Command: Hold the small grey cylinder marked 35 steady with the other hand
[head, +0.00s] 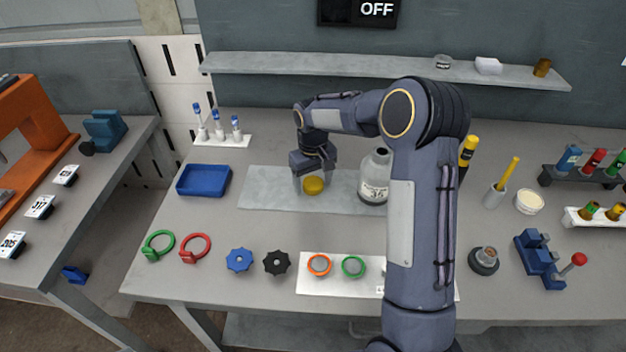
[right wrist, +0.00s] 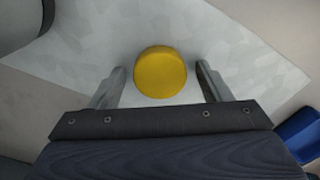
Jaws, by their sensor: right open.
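The small grey cylinder (head: 374,182) marked 35 stands upright on a pale grey mat (head: 262,190), with a narrower neck at its top. My right arm passes close in front of its right side. My right gripper (head: 312,177) is to the left of the cylinder and apart from it, pointing down. It is open, with its fingers on either side of a round yellow cap (head: 313,187). In the right wrist view the yellow cap (right wrist: 160,72) lies between the fingertips, with gaps on both sides. My left gripper is not in view.
A blue tray (head: 203,181) lies left of the mat. Rings and knobs, including a black knob (head: 276,262), line the front. A wall shelf (head: 385,69) runs behind. Tube racks and a blue fixture (head: 537,257) stand at the right. The table between tray and mat is clear.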

